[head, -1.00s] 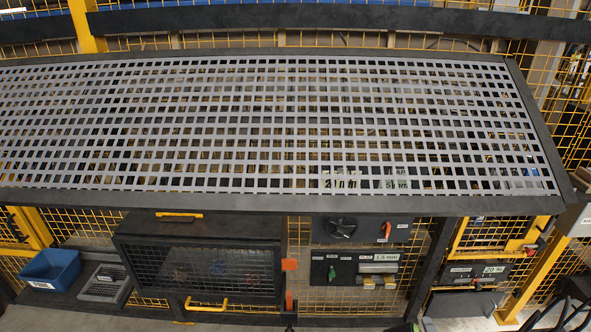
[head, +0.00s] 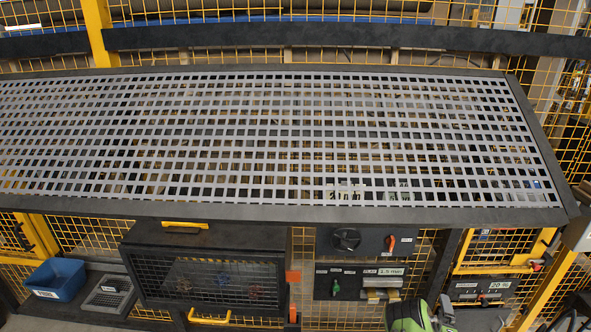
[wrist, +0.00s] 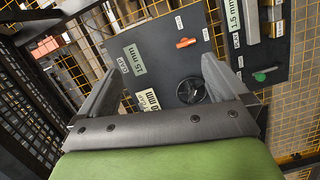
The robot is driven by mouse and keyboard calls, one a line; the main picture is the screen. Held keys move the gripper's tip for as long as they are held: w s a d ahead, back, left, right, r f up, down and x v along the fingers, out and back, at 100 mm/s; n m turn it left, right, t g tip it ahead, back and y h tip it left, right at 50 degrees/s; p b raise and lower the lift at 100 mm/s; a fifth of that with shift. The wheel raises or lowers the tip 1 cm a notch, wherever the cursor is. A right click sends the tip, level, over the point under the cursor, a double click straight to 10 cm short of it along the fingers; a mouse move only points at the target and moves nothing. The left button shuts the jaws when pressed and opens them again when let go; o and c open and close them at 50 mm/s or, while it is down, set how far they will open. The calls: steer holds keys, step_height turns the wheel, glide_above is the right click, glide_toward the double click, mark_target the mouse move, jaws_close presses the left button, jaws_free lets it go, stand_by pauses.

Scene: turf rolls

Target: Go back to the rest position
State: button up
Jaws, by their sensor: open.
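My gripper (wrist: 155,88) shows in the wrist view with its two grey fingers spread apart and nothing between them. Beyond the fingers is a dark control panel (wrist: 200,25) with a round black knob and an orange switch; the gap to it cannot be told exactly.
A perforated metal table (head: 270,207) fills the middle and is bare. Below it are a blue bin (head: 57,279), a grey tray (head: 108,294), a mesh-fronted box (head: 208,277) with a yellow handle, and a knob panel (head: 365,242). Yellow mesh fencing (head: 560,90) surrounds the area.

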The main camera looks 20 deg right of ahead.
steer(key=w+r+m+g+h, duration=0.2)
steer(key=w+r+m, duration=0.35)
steer(key=r, duration=0.45)
steer(key=w+a+r+m+g+y+b, duration=0.1)
steer(key=w+a+r+m+g+y, duration=0.25)
steer(key=a+r, duration=0.7)
steer(key=s+a+r+m+y+b, duration=0.1)
steer(key=s+a+r+y, duration=0.1)
steer(key=s+a+r, duration=0.4)
steer(key=s+a+r+m+y, duration=0.1)
steer(key=a+r+y, duration=0.15)
steer(key=a, duration=0.65)
steer(key=s+a+g+y, duration=0.1)
steer(key=s+a+g, duration=0.1)
steer(key=s+a, duration=0.6)
steer(key=s+a+r+n+g+y, duration=0.1)
steer(key=s+a, duration=0.6)
steer(key=s, duration=0.9)
steer(key=shift+a+r+g+y+b, duration=0.2)
steer(key=shift+a+g+y+b, duration=0.15)
steer(key=shift+g+y+b, duration=0.15)
steer(key=shift+w, duration=0.1)
